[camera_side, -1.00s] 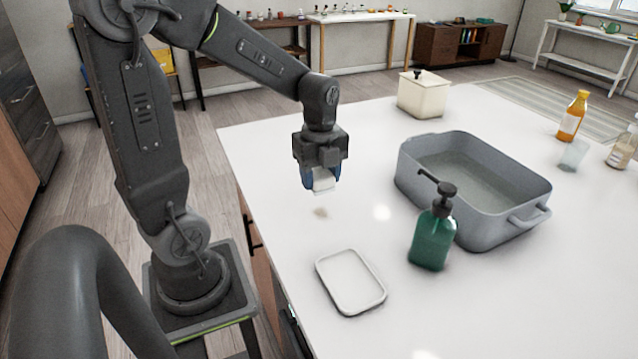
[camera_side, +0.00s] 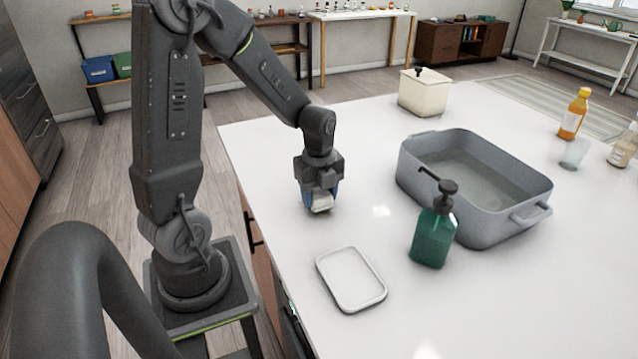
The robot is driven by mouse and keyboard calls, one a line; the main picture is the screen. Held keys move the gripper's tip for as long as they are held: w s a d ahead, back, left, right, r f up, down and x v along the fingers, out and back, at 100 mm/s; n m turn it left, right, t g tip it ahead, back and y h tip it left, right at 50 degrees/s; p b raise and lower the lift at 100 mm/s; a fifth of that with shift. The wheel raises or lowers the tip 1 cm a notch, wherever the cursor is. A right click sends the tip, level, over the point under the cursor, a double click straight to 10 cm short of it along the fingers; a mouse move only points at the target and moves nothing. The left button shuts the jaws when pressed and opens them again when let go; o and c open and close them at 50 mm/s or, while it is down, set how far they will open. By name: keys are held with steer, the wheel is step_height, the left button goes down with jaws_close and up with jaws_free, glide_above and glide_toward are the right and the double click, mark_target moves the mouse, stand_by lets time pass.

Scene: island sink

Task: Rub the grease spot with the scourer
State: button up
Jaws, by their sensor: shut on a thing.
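My gripper (camera_side: 320,199) points down, low over the white island top, with its blue fingers shut on the pale scourer (camera_side: 322,205). The scourer is at or very close to the surface; I cannot tell whether it touches. The grease spot does not show now; the gripper and scourer cover the place where it lay.
A white tray with a grey rim (camera_side: 351,279) lies empty in front. A green pump bottle (camera_side: 433,236) stands beside the grey basin (camera_side: 525,211) on the right. A cream lidded canister (camera_side: 424,96) stands behind. An orange bottle (camera_side: 574,115) stands far right.

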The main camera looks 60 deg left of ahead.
mark_target(326, 219)
steer(key=shift+f, duration=0.75)
steer(key=shift+d+r, duration=0.15)
steer(key=shift+d, duration=0.15)
steer(key=shift+c, duration=0.3)
steer(key=shift+d+f, duration=0.25)
steer(key=shift+d, duration=1.3)
steer(key=shift+a+r, duration=0.1)
steer(key=shift+a, duration=1.9)
steer(key=shift+d+r, duration=0.15)
steer(key=shift+r, duration=3.85)
